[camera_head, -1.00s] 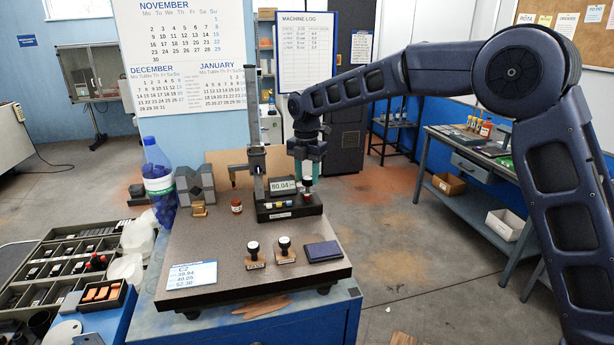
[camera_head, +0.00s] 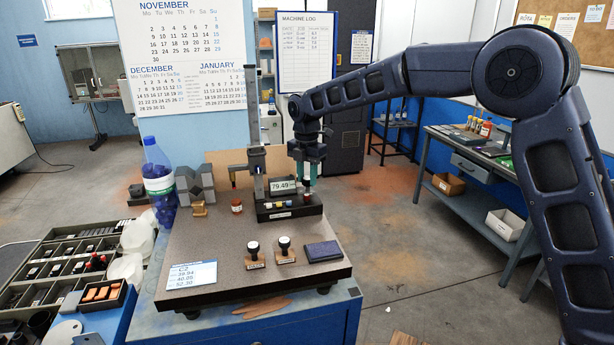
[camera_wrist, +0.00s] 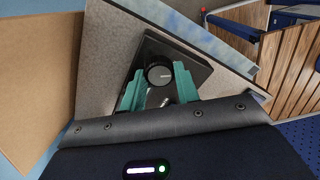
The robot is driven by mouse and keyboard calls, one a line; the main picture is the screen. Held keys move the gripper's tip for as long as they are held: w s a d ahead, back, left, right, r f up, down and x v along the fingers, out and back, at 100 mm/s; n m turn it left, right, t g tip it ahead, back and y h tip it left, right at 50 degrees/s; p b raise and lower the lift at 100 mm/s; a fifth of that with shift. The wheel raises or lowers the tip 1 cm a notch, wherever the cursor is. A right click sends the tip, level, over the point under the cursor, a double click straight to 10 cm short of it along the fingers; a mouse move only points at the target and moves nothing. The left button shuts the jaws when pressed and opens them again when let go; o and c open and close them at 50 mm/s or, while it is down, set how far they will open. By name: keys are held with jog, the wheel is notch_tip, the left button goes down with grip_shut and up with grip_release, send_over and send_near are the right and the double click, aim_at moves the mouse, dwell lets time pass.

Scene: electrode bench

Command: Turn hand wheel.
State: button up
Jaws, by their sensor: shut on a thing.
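The height gauge stands on the grey plate (camera_head: 205,255), with a tall column (camera_head: 253,110), a black base (camera_head: 289,208) and a display (camera_head: 283,185) reading 79.49. In the wrist view the round black hand wheel (camera_wrist: 158,72) sits between my teal fingers. My gripper (camera_head: 309,182) points down over the right end of the gauge base and is shut on the hand wheel; it also shows in the wrist view (camera_wrist: 158,88). In the head view the fingers mostly hide the wheel.
A small red-brown jar (camera_head: 236,207), a grey V-block (camera_head: 196,184) and a blue bottle (camera_head: 159,180) stand left of the gauge.

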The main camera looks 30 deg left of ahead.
jog(key=m, duration=0.9)
jog(key=shift+w+a, duration=0.1)
jog(key=m, duration=0.9)
jog(key=shift+w+m, duration=0.1)
jog(key=shift+m, duration=0.2)
jog(key=m, duration=1.3)
jog(key=shift+m, duration=2.3)
